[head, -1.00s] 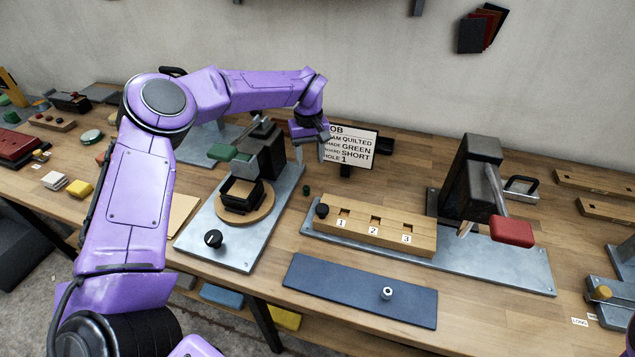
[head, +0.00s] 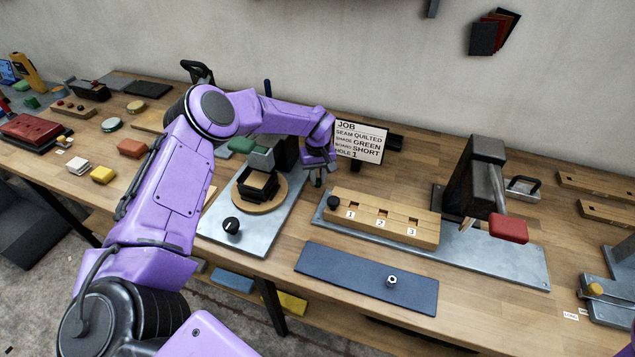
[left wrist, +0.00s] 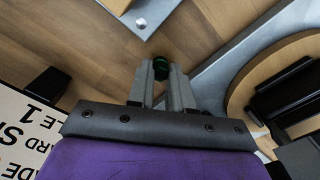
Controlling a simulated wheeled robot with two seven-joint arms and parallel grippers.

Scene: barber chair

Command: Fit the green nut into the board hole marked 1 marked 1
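The small dark green nut (left wrist: 161,68) shows in the left wrist view at the fingertips, over the wood tabletop. In the head view my left gripper hides it. My left gripper (head: 316,180) points down between the round-platform fixture and the numbered board. Its two fingers stand apart in the left wrist view (left wrist: 161,82), with the nut between or just beyond their tips; contact is not clear. The wooden board (head: 425,238) has holes marked 1, 2 and 3; the hole marked 1 (head: 355,205) is leftmost, to the gripper's right. My right gripper is out of view.
A job card (head: 360,142) stands just behind the gripper. A metal fixture with a round wooden platform (head: 243,203) is close on its left. A dark press with a red handle (head: 508,229) rises right of the board. A blue mat (head: 340,274) with a small silver part lies in front.

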